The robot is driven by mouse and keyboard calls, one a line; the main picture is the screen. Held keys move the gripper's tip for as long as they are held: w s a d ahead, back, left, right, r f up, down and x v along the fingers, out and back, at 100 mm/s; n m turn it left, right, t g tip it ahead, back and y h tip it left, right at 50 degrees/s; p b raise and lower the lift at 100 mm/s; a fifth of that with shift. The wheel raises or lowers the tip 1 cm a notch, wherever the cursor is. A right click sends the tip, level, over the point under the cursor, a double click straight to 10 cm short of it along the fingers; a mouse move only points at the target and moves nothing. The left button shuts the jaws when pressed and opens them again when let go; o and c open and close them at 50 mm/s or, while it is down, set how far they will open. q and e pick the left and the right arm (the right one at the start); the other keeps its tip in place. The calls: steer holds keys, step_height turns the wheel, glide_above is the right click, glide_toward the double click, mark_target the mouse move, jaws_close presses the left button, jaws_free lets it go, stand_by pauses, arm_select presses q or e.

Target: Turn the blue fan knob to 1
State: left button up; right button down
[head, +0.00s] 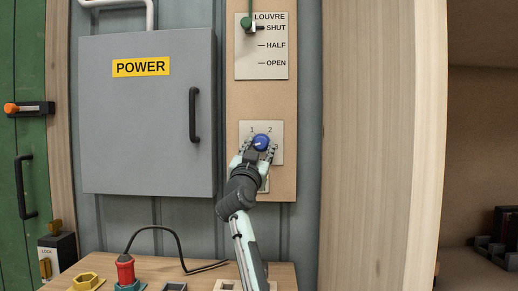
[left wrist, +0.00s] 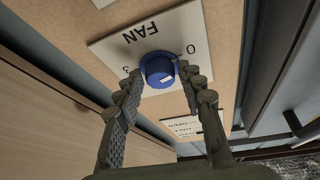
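The blue fan knob (head: 261,141) sits on a pale plate (head: 276,154) on the wooden panel, with 1 and 2 readable above it. The left wrist view shows the knob (left wrist: 157,70) with the plate upside down, FAN and 0 readable. The knob's white mark points toward the lower right there, on the side of the 0; its exact setting is hard to tell. My left gripper (head: 258,149) is at the knob. Its fingers (left wrist: 161,74) are spread on both sides of the knob, very close to it, with a slight gap at the right finger. My right gripper is not in view.
A louvre plate (head: 274,62) with a green lever (head: 248,24) is above the knob. A grey POWER cabinet (head: 145,120) stands out at left. A wooden post (head: 375,150) is at right. A bench (head: 190,273) below holds a red plug (head: 125,269) with a cable.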

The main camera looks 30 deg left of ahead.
arm_select(q)
steer(key=c, duration=0.7)
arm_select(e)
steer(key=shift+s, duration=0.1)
